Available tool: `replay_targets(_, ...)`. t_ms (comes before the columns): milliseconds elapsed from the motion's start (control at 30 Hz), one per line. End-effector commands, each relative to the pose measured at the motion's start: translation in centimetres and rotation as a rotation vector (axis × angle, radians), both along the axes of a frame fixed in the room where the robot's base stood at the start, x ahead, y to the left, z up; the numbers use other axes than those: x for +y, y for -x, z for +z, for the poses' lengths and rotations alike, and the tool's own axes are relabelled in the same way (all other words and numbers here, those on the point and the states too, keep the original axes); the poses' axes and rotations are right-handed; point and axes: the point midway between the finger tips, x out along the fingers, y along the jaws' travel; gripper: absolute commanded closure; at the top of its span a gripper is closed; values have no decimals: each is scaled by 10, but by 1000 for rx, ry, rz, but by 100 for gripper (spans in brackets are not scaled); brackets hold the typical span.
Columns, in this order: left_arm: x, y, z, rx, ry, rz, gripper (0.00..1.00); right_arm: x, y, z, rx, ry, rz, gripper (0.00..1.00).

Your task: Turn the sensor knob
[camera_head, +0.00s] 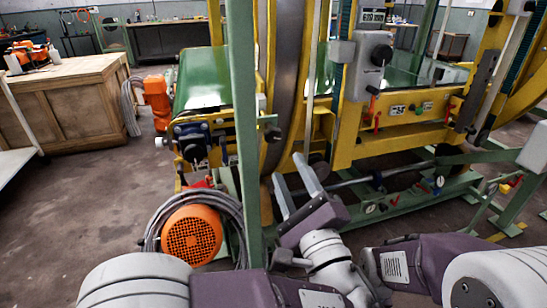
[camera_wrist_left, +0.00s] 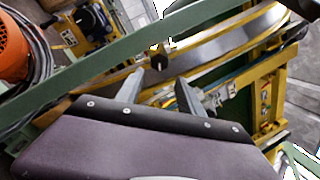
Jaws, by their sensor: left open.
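A small dark knob (camera_head: 272,133) sticks out beside the green upright post in the head view; I take it for the sensor knob. It also shows as a dark round knob (camera_wrist_left: 159,61) in the left wrist view, just beyond my fingertips and near the middle. My left gripper (camera_head: 289,167) is open and empty, with its fingers pointing up toward the yellow frame, a little below and right of the knob. In the left wrist view the gripper's two fingers (camera_wrist_left: 158,81) stand apart, short of the knob. My right gripper does not show.
The green post (camera_head: 244,130) stands just left of my left gripper. An orange motor (camera_head: 192,235) with coiled grey hose is on the floor at left. The yellow ring machine (camera_head: 345,130) fills the middle. A wooden cabinet (camera_head: 75,105) stands far left; the floor before it is clear.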

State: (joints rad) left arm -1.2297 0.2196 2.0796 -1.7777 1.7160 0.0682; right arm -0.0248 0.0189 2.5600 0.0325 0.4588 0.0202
Motion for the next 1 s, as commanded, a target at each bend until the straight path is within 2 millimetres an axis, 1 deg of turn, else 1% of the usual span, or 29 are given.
replay_targets(67, 3, -6, 1, 1, 2, 5, 55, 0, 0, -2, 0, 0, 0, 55)
replay_targets(167, 10, -22, 4, 0, 4, 7, 55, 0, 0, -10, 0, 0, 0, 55)
replay_targets(300, 19, -51, 10, 2, 3, 8, 55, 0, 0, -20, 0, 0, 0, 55)
replay_targets(400, 24, -67, 15, 2, 1, 7, 55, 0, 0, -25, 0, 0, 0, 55)
replay_targets(500, 28, -78, 19, 3, 2, 7, 55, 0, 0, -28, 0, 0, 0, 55)
replay_targets(633, 29, -84, 22, 4, -1, 4, 55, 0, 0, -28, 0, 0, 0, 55)
replay_targets(833, 29, -84, 22, 5, -1, 3, 55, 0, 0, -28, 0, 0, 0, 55)
replay_targets(867, 29, -84, 22, 5, -1, 3, 64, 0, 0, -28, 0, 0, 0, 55)
replay_targets(900, 29, -84, 22, 5, -1, 3, 75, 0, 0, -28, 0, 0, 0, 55)
replay_targets(1000, 29, -84, 22, 5, -1, 3, 100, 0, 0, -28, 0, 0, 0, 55)
